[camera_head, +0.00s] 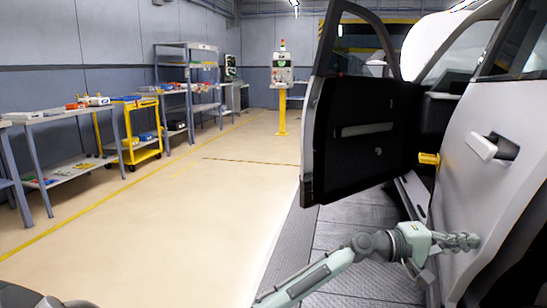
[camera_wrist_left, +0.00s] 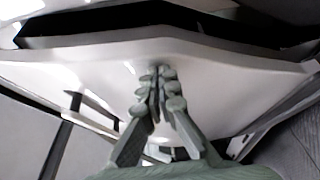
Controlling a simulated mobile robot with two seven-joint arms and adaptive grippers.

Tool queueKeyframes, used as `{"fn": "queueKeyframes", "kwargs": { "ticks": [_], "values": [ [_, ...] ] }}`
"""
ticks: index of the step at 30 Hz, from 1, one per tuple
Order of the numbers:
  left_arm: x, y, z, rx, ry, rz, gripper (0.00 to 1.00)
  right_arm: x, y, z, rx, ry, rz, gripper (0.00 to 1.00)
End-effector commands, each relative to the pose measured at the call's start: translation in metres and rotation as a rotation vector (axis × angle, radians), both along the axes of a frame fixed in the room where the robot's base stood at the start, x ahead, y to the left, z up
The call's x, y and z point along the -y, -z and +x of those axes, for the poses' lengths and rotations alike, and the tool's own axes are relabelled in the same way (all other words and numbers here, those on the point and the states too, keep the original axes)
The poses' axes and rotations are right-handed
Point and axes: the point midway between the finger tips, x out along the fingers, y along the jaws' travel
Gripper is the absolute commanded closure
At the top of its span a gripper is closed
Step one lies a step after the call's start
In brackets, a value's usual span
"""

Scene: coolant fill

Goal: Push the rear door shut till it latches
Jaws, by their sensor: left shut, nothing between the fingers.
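The rear door (camera_head: 465,190) is the pale panel at the right of the head view, with its outer handle (camera_head: 484,146) near the top. My left gripper (camera_head: 472,241) is shut and empty, its fingertips at the lower outer face of this door. They appear to touch it. In the left wrist view the shut fingers (camera_wrist_left: 160,78) point at the pale door panel (camera_wrist_left: 225,85), below a dark band. Whether the door sits flush or ajar is unclear; its rear edge is out of the head view. My right gripper is not in view.
Another car door (camera_head: 350,125) with a dark inner panel stands wide open ahead. A yellow piece (camera_head: 428,158) sticks out near the door opening. Workbenches (camera_head: 75,112) and a yellow cart (camera_head: 140,150) line the left wall. The pale floor (camera_head: 200,215) between is clear.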

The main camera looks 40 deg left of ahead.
Motion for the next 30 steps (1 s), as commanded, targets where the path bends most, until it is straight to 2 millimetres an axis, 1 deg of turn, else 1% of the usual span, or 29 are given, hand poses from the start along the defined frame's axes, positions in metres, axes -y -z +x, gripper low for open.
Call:
{"fn": "queueKeyframes", "kwargs": {
  "ticks": [3,9,30],
  "values": [
    [0.007,-0.001,0.003,0.001,0.005,-0.001,1.0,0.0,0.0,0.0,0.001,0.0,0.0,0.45],
    [0.013,0.0,0.006,0.0,0.009,-0.001,1.0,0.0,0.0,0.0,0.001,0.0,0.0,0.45],
    [0.014,0.0,0.006,0.0,0.01,-0.001,1.0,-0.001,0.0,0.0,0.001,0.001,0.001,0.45]
  ]
}}
